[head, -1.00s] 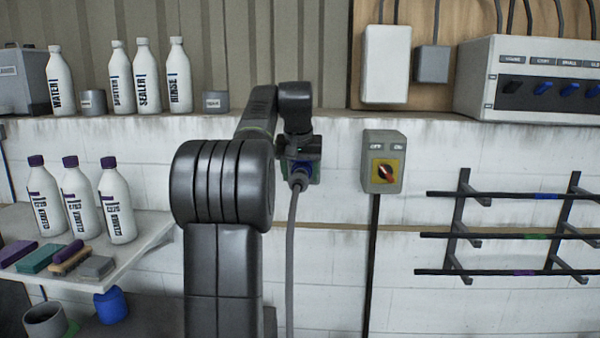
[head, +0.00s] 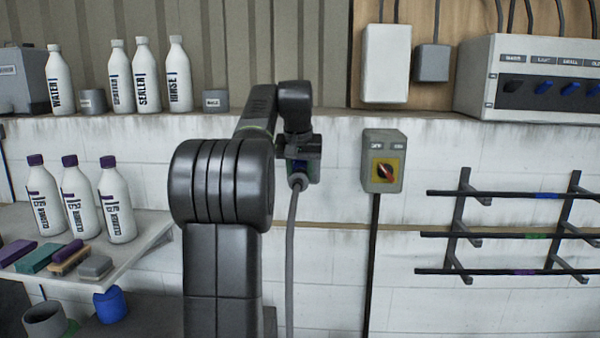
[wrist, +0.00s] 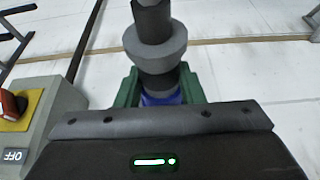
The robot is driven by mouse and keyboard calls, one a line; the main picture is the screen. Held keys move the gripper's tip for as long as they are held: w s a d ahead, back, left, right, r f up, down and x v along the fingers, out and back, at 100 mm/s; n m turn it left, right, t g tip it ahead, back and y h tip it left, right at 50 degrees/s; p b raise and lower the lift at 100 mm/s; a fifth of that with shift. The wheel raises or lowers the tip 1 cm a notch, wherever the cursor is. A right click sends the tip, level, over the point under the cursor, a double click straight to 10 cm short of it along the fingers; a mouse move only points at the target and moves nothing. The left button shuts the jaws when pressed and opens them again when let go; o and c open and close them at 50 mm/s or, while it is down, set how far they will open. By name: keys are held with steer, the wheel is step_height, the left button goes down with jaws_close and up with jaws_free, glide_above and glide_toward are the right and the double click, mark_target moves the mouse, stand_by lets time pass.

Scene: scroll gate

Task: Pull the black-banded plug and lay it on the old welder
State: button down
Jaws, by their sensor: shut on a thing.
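The plug (wrist: 155,42) has a grey collar, a dark section and a grey cable. In the wrist view a blue part (wrist: 160,99) shows below it, between the walls of a green housing (wrist: 124,92). In the head view the plug (head: 298,182) is mostly hidden by my gripper (head: 299,156), at the wall below the ledge. My gripper is shut on the plug; its fingertips are hard to see. The plug still appears to be at the housing; I cannot tell how deep it sits. I cannot identify the old welder for sure.
A rotary switch box (head: 382,160) is close to the right of my gripper. A rod rack (head: 462,232) is farther right. More bottles (head: 180,75) and a switch panel (head: 540,80) stand on the ledge.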

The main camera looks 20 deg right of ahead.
mark_target(298, 179)
steer(key=shift+s, duration=0.15)
steer(key=shift+s+a, duration=0.1)
steer(key=shift+a, duration=0.05)
steer(key=shift+s+a+b, duration=0.3)
steer(key=shift+s, duration=0.35)
steer(key=shift+s+a+b, duration=0.35)
steer(key=shift+s, duration=0.35)
steer(key=shift+s+a+b, duration=0.3)
steer(key=shift+s, duration=0.35)
